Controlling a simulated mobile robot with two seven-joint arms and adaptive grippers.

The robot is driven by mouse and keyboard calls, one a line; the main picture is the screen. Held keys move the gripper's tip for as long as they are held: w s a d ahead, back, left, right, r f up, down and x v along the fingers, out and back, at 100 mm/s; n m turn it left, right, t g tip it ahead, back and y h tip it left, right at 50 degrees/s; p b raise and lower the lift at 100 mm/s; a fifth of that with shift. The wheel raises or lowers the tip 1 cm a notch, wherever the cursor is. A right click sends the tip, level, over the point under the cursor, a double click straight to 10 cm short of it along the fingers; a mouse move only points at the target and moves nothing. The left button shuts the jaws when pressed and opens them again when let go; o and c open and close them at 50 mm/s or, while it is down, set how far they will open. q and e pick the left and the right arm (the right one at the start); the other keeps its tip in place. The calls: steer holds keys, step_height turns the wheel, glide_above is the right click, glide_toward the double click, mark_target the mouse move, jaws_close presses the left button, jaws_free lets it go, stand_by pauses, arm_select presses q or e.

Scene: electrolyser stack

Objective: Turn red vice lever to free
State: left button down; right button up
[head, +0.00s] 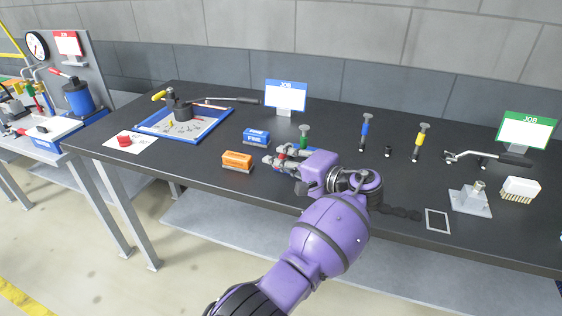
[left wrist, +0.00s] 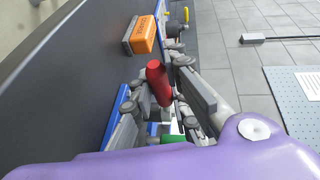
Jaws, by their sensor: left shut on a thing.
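The red lever (left wrist: 159,84) stands between the fingers of my left gripper (head: 275,161) in the left wrist view. The fingers are closed around it, one on each side. In the head view only a small red patch of the lever shows beside the fingers. My right gripper is in neither view.
An orange block (head: 237,160) lies just left of the gripper, and a blue block (head: 256,136) behind it. A blue-rimmed tray (head: 225,117) is farther left. A grey fixture (head: 470,199) and white brush (head: 520,188) stand at the right.

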arm_select(q)
steer(key=c, duration=1.7)
jaws_free()
steer(key=shift+d, duration=0.1)
steer(key=shift+o, duration=0.2)
steer(key=v, duration=1.2)
